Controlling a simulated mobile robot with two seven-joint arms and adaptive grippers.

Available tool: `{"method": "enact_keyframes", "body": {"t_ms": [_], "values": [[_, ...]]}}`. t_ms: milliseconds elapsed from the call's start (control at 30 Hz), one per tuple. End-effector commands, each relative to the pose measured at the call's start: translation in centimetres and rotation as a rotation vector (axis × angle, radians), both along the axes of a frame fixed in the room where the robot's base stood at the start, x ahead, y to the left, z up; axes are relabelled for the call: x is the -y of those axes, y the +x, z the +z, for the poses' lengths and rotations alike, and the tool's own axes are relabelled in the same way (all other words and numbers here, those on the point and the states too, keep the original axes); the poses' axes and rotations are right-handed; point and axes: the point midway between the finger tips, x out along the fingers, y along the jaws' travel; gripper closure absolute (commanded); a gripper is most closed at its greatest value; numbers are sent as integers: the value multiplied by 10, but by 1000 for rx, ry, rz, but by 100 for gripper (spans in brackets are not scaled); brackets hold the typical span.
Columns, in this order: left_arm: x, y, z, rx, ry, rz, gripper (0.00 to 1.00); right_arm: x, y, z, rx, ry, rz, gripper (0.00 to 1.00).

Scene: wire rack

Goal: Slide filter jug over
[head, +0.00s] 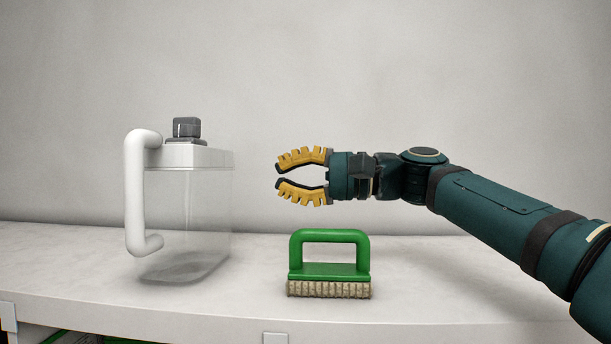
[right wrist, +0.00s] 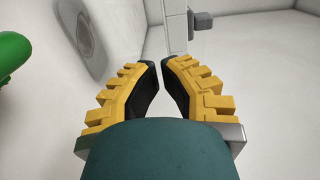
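The filter jug (head: 188,215) stands upright on the white shelf at the left of the head view. It has a clear body, a white lid, a grey knob on top and a white handle on its left side. My right gripper (head: 279,176) is to the right of the jug at about its upper-body height, pointing left at it, apart from it. Its yellow-padded fingers are parted with nothing between them. In the right wrist view, the jug's white lid (right wrist: 175,22) and grey knob show beyond the fingertips (right wrist: 160,63). My left gripper is not in view.
A green-handled scrub brush (head: 329,265) stands on the shelf (head: 440,290) below my right gripper, nearer the front edge. Its green handle (right wrist: 12,52) shows at the left of the wrist view. A plain wall is behind. The shelf right of the brush is clear.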

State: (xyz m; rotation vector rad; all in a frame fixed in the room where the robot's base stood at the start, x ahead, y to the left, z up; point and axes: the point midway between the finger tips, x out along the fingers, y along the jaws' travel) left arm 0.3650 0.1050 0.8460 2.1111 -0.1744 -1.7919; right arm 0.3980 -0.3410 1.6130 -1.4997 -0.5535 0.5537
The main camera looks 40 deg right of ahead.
Motion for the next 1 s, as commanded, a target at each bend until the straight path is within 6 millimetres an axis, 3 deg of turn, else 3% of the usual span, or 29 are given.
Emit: {"method": "enact_keyframes", "body": {"t_ms": [400, 1000], "values": [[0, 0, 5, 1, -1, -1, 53, -47, 56, 0, -1, 0, 1, 100], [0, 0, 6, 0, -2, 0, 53, -56, 67, 0, -1, 1, 0, 100]]}}
